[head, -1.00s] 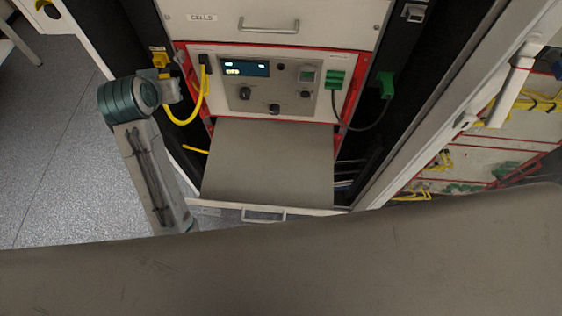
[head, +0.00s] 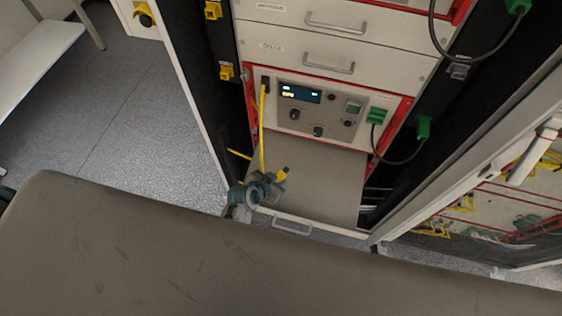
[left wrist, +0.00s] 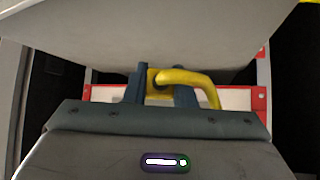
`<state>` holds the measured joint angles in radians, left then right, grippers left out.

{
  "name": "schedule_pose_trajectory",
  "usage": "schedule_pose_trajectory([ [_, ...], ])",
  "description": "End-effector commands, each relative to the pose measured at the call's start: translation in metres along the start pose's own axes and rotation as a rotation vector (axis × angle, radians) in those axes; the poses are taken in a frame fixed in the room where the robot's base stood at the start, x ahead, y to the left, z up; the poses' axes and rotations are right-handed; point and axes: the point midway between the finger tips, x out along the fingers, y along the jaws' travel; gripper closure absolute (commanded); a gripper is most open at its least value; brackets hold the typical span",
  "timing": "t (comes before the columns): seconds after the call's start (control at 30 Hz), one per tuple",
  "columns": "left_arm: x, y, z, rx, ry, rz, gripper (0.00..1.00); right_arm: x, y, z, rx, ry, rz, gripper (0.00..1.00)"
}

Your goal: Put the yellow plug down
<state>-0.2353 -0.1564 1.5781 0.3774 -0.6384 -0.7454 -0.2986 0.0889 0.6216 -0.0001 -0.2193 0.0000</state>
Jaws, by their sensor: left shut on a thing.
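The yellow plug (head: 282,173) is held in my left gripper (head: 272,180), above the front part of the grey pull-out shelf (head: 320,175). In the left wrist view the yellow plug (left wrist: 160,80) sits between the two fingers of my left gripper (left wrist: 158,85), with its yellow cable curving to the right. In the head view the yellow cable (head: 263,130) runs up to the left side of the cycler's front panel (head: 320,108). I cannot tell whether the plug touches the shelf. My right gripper is not in view.
Yellow sockets (head: 226,71) line the rack's left post. A green plug (head: 423,127) with a dark cable is on the right post. An open rack door (head: 470,175) stands at the right. The shelf's middle and right part are bare.

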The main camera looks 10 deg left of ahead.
Motion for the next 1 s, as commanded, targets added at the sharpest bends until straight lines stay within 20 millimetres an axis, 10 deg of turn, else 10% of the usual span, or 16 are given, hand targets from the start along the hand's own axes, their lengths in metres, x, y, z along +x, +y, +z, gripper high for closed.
schedule_pose_trajectory([
  [0.4,0.054,-0.088,-0.031,0.002,0.001,-0.002,0.89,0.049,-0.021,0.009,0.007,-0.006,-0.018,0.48],
  [1.0,0.083,-0.099,-0.011,-0.001,0.001,-0.001,0.89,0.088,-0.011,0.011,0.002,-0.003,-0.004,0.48],
])
